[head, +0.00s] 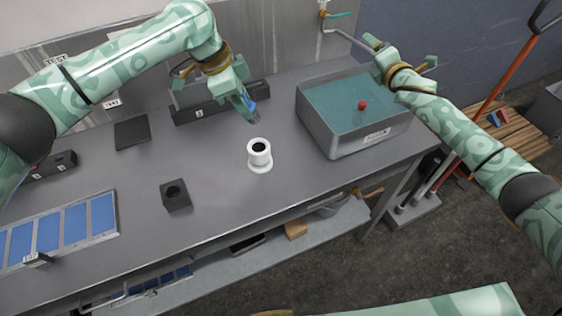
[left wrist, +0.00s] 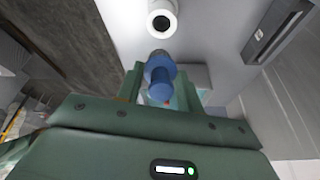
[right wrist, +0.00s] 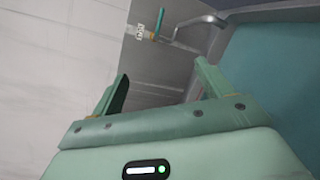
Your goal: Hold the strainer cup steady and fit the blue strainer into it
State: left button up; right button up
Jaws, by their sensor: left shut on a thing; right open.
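The white strainer cup (head: 260,157) stands upright on the grey bench with a dark round opening facing up. It also shows at the top of the left wrist view (left wrist: 161,18).
A grey sink with teal water (head: 340,98) and a red ball (head: 362,105) stands right of the cup. A dark block with a hole (head: 175,195) and a blue-panelled tray (head: 117,212) lie left. A dark box (head: 190,113) stands behind. The bench around the cup is clear.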

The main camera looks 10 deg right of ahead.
jog(key=s+a+f+n+g+y, duration=0.1)
jog(key=s+a+n+y, duration=0.1)
jog(key=a+n, duration=0.3)
jog(key=s+a+f+n+y, duration=0.1)
jog(key=s+a+f+n, duration=0.15)
jog(key=a, duration=0.45)
jog(key=n+g+y, duration=0.3)
jog(key=n+g, duration=0.1)
jog(key=n, duration=0.6)
send_near(255, 148)
jog(key=shift+m, duration=0.25)
jog(key=x, duration=1)
